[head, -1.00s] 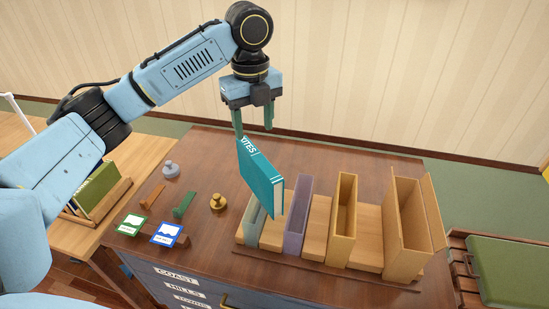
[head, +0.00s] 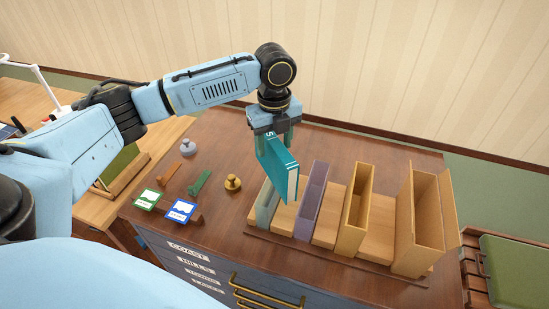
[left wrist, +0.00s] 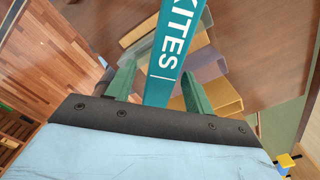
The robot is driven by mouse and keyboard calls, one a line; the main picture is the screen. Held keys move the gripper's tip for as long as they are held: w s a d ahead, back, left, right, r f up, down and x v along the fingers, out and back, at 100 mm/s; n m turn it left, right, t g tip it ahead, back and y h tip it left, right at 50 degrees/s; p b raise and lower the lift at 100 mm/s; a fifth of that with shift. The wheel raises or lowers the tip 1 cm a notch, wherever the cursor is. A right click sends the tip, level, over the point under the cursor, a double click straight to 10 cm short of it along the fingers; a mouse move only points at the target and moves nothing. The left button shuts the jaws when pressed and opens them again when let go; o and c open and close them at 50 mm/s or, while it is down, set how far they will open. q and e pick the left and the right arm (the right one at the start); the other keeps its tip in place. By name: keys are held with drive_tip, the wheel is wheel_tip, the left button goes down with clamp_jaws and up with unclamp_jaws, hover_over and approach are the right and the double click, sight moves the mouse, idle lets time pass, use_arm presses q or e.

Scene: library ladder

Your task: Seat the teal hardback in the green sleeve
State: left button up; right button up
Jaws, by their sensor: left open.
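The teal hardback (head: 279,172), with white lettering on its spine, stands upright with a tilt at the pale green sleeve (head: 265,208) in the head view. The book hides part of the sleeve, so I cannot tell how deep it sits. My left gripper (head: 274,143) is open at the book's top end, with a finger on either side. In the left wrist view the book's spine (left wrist: 170,55) runs between the two fingers (left wrist: 158,88), with a gap by the left finger. The sleeve (left wrist: 140,48) shows behind it. My right gripper is not in view.
A purple sleeve (head: 311,200), a yellow sleeve (head: 355,208) and a wide tan box (head: 418,225) stand to the right in the same row. A brass knob (head: 232,183), a grey knob (head: 188,147) and two cards lie left. A green case (head: 515,270) is at far right.

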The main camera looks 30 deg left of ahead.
use_arm(q)
drive_tip(key=shift+f, duration=0.95)
drive_tip(key=shift+r, duration=0.1)
clamp_jaws()
